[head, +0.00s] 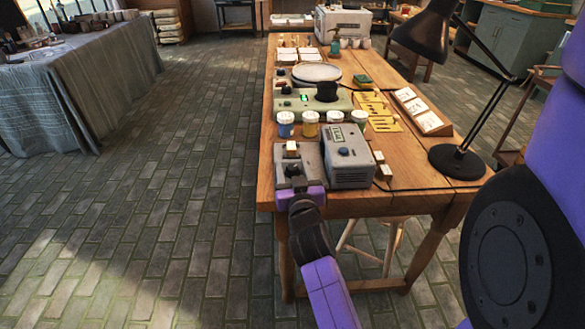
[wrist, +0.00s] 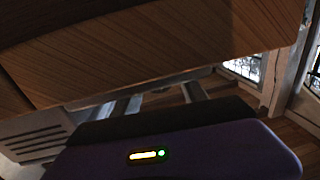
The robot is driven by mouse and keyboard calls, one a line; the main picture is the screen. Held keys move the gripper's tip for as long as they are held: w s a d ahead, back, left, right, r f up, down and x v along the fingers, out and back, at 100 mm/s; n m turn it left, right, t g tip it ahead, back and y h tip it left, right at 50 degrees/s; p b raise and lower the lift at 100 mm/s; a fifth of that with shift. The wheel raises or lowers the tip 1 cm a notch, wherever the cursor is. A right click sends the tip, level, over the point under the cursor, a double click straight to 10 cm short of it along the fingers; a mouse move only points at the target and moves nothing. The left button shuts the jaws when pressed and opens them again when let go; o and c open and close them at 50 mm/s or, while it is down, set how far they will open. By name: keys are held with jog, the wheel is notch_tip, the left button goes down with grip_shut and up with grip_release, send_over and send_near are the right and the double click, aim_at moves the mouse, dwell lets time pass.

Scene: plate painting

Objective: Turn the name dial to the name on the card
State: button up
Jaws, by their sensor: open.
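A grey box with a dark round dial (head: 292,170) sits at the near left corner of the wooden table. A small pale block stands on the box behind the dial. I cannot read any names on it. Several white cards lean on a wooden stand (head: 424,112) at the table's right side, their writing too small to read. My gripper (head: 299,190) is open at the near edge of the grey box, close to the dial. I cannot tell whether it touches the dial.
A grey vented machine (head: 348,157) stands just right of the dial box. Several paint jars (head: 310,124) stand behind it, then a green console (head: 290,103) and a round white plate (head: 317,72). A black lamp (head: 457,160) stands at right. The floor left of the table is clear.

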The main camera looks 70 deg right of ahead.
grip_shut()
